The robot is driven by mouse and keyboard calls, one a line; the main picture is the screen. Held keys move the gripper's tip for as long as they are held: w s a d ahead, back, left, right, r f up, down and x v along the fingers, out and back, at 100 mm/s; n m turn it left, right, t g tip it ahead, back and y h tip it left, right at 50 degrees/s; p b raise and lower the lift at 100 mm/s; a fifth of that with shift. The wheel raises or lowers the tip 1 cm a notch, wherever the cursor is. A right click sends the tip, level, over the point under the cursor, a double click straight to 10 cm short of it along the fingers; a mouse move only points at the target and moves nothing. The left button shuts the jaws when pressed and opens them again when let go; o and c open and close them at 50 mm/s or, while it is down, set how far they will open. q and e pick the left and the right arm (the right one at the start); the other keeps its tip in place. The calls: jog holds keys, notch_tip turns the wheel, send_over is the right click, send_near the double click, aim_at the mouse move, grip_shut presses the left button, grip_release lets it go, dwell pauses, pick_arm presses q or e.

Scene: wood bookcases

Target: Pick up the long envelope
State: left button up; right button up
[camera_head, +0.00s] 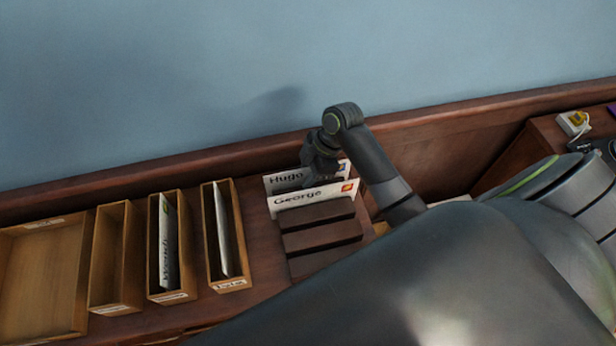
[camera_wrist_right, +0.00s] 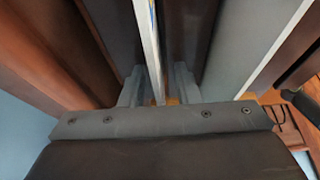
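Two white envelopes stand upright in a dark slotted rack (camera_head: 320,239) in the head view. The rear one is marked Hugo (camera_head: 284,180); the front one is marked George (camera_head: 318,194) and looks longer. My right gripper (camera_head: 318,170) is down at the Hugo envelope. In the right wrist view, my right gripper (camera_wrist_right: 159,88) has its fingers on either side of a thin upright envelope edge (camera_wrist_right: 150,45), with gaps showing. Another pale panel (camera_wrist_right: 262,45), probably the George envelope, stands to the right. My left gripper is not in view.
Left of the rack stand narrow wooden boxes; one holds an envelope marked Wendy (camera_head: 168,245), another holds a white envelope (camera_head: 221,232). A wide wooden tray (camera_head: 42,280) lies at the far left. A wooden back ledge (camera_head: 240,160) runs behind. My arm hides the lower right.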

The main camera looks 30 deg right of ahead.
grip_shut()
notch_tip(320, 180, up, 10)
jog(key=shift+r+b, duration=0.1)
jog(key=shift+b, duration=0.6)
